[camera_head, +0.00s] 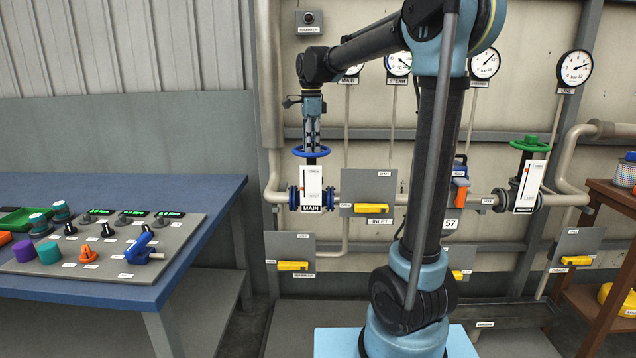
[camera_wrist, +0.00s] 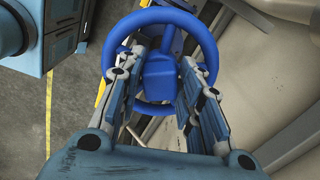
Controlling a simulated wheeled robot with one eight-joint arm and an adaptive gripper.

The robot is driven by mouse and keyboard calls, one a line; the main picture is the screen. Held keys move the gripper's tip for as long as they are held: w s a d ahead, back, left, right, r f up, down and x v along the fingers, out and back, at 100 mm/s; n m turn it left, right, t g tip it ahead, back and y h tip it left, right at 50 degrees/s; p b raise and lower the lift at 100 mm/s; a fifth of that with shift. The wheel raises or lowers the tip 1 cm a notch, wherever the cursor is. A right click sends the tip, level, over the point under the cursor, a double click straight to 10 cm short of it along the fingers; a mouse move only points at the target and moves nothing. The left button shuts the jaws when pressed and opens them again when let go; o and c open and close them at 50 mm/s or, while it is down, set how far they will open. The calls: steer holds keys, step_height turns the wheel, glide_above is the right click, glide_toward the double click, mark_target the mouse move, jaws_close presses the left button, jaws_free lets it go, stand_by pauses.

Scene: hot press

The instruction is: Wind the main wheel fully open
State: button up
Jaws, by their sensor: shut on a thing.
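The main wheel (camera_head: 299,152) is a blue handwheel on top of the valve above the MAIN label, at the left end of the pipe run. My gripper (camera_head: 312,143) points straight down onto it. In the wrist view the wheel (camera_wrist: 160,16) shows as a blue ring with a square blue hub. The two fingers of my gripper (camera_wrist: 163,88) lie on either side of the hub, inside or across the ring, and are shut on the wheel. Exact finger contact is partly hidden. A white indicator plate (camera_head: 311,183) stands below the wheel; its reading is too small to tell.
A green handwheel (camera_head: 530,144) tops another valve at the right. Yellow-handled levers, such as the INLET lever (camera_head: 371,208), are on the wall plates. Gauges (camera_head: 574,68) hang above. A blue bench (camera_head: 205,192) with a control panel (camera_head: 100,258) stands left.

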steer(key=n, duration=0.7)
steer(key=shift+s+a, duration=0.1)
steer(key=n, duration=0.6)
steer(key=shift+n, duration=1.8)
steer(key=n, duration=0.3)
steer(key=shift+n, duration=0.4)
steer(key=n, duration=1.3)
steer(key=shift+n, duration=1.6)
